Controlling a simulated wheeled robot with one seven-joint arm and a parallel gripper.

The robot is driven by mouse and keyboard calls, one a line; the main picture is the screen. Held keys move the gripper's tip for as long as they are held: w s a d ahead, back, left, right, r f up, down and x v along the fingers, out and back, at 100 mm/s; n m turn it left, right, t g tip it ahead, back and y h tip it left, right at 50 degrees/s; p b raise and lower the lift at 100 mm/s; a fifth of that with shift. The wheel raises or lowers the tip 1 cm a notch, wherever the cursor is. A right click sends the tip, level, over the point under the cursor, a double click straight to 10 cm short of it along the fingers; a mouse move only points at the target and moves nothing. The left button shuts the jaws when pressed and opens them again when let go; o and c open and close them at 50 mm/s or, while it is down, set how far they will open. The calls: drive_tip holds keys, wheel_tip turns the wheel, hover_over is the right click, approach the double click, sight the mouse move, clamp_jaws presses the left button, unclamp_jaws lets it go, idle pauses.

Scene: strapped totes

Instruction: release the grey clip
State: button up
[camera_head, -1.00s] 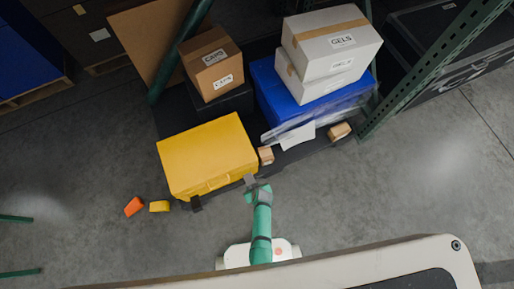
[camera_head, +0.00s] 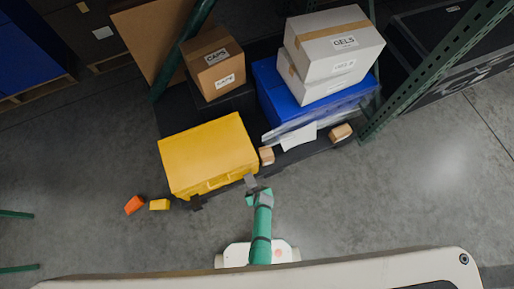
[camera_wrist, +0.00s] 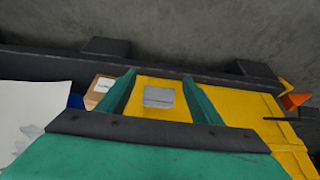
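The yellow tote (camera_head: 208,155) lies on the dark low platform with its handle side toward me. A grey clip (camera_head: 250,180) shows at the tote's near right corner. My gripper (camera_head: 259,194) is right beside this clip, on its near side. In the wrist view my gripper (camera_wrist: 158,76) has its two green fingers apart. The grey clip (camera_wrist: 158,97) shows between them against yellow, with a gap on both sides. I cannot tell how far it is from the fingers in depth. A dark clip (camera_head: 197,202) sits at the tote's near left corner.
Small orange (camera_head: 134,205) and yellow (camera_head: 160,205) blocks lie on the floor at left. Small cardboard boxes (camera_head: 267,155) (camera_head: 341,133) sit along the platform's front. A blue tote (camera_head: 300,100) carries white boxes (camera_head: 333,45). A green rack post (camera_head: 425,75) stands at right; floor there is clear.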

drive_tip(key=shift+w, duration=0.1)
drive_tip(key=shift+r, duration=0.15)
drive_tip(key=v, duration=1)
drive_tip(key=shift+s+r, duration=0.25)
idle(0.4)
